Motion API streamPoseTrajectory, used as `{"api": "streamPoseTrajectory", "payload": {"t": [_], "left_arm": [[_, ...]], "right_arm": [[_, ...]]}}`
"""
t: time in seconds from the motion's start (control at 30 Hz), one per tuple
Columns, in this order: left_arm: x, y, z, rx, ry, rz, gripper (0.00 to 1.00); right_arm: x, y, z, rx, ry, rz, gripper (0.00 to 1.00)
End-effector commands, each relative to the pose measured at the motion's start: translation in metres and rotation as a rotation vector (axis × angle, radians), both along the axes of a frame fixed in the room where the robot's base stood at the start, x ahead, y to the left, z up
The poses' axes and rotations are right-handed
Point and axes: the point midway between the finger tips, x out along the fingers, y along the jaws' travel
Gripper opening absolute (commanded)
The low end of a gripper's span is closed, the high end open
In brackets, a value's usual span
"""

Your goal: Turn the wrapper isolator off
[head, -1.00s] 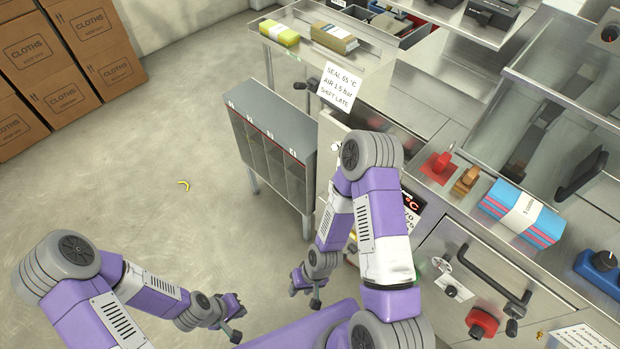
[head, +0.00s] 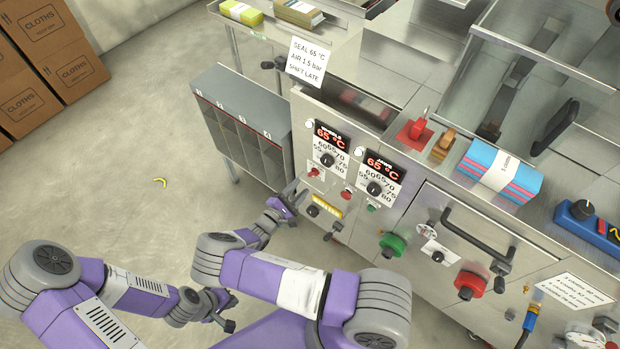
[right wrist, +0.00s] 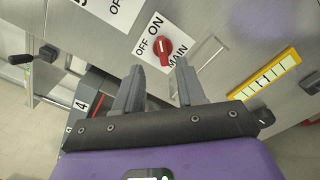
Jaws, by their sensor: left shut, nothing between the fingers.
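The isolator is a red rotary switch (right wrist: 165,46) on a white plate marked OFF, ON and MAIN, on the steel front panel. In the head view it is the small red knob (head: 316,172) under the left temperature dial. I cannot tell for certain which mark its handle points to. My right gripper (head: 296,196) is close to the panel, just below left of the switch. In the right wrist view its two fingers (right wrist: 157,85) are spread and empty, with the switch just beyond their tips, apart from them. My left gripper (head: 228,318) is shut and empty, low over the floor.
Two 65 °C displays with black dials (head: 327,160) sit above right of the switch. A yellow label (head: 327,206), a green knob (head: 393,245) and a big red knob (head: 469,285) are nearby. A grey slotted cabinet (head: 245,130) stands left of the panel.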

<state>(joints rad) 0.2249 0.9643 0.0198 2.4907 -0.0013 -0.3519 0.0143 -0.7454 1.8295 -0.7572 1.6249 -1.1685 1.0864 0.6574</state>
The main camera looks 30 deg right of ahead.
Motion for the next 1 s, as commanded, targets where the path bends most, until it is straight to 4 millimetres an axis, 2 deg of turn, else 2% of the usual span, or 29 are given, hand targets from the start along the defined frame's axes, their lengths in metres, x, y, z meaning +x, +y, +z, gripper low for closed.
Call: {"api": "streamPoseTrajectory", "payload": {"t": [0.1, 0.33, 0.5, 0.73, 1.0], "left_arm": [[0.000, 0.000, -0.005, 0.000, 0.000, 0.000, 0.00], [0.000, 0.000, -0.010, 0.000, 0.000, 0.000, 0.00], [0.000, 0.000, -0.011, 0.000, 0.000, 0.000, 0.00], [0.000, 0.000, -0.011, 0.000, 0.000, 0.000, 0.00], [0.000, 0.000, -0.011, 0.000, 0.000, 0.000, 0.00]], "right_arm": [[0.006, -0.020, -0.002, 0.001, 0.002, -0.007, 0.39], [0.018, -0.050, -0.002, 0.004, 0.004, -0.008, 0.39], [0.022, -0.059, -0.001, 0.004, 0.004, -0.007, 0.39], [0.022, -0.059, -0.001, 0.005, 0.004, -0.008, 0.39], [0.022, -0.059, -0.001, 0.005, 0.005, -0.008, 0.00]]}}
